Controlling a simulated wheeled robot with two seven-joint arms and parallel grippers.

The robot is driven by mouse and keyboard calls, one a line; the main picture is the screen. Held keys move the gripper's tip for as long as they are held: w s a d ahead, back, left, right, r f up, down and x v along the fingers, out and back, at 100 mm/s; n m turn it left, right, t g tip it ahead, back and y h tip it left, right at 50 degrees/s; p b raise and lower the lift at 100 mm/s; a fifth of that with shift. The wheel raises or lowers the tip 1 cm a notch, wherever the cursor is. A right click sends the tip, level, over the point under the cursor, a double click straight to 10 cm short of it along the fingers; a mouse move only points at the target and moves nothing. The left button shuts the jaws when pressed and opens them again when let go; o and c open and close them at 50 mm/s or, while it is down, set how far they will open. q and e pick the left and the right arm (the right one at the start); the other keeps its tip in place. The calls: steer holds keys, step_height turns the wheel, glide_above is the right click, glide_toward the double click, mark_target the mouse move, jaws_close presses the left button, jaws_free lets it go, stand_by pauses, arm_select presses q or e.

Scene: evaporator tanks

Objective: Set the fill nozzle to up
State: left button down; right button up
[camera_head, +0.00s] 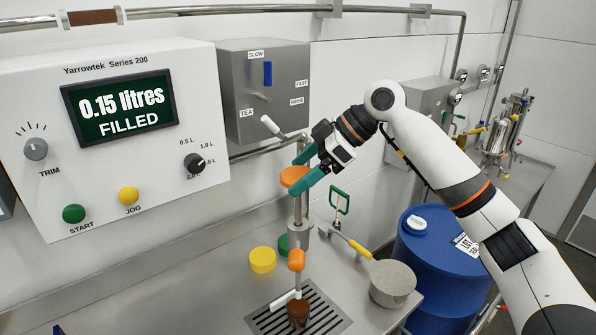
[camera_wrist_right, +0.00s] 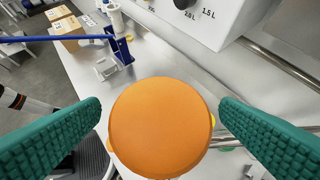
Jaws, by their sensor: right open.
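The filling column (camera_head: 298,213) is a vertical metal rod with a round orange knob (camera_head: 292,177) near its top. A smaller orange piece (camera_head: 297,260) is lower on it. I cannot tell for sure which part is the fill nozzle. A brown cup (camera_head: 298,314) stands below, on the drain grate. My right gripper (camera_head: 297,175) is open at the orange knob, with teal fingers on either side. In the right wrist view the knob (camera_wrist_right: 160,128) lies between the spread fingers (camera_wrist_right: 160,104), with visible gaps on both sides. My left gripper is not in view.
The white control box (camera_head: 110,200) reads "0.15 litres FILLED". A grey box (camera_head: 265,90) with a blue handle is behind the column. The front-left bench is mostly clear.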

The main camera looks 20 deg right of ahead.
steer(key=shift+x, duration=0.75)
steer(key=c, duration=1.4)
step_height(320, 180, up, 18)
steer(key=p, duration=1.5)
steer(key=shift+p, duration=0.4)
steer(key=shift+w, duration=0.1)
steer(key=o, duration=1.2)
steer(key=shift+o, duration=1)
steer(key=shift+f, duration=0.15)
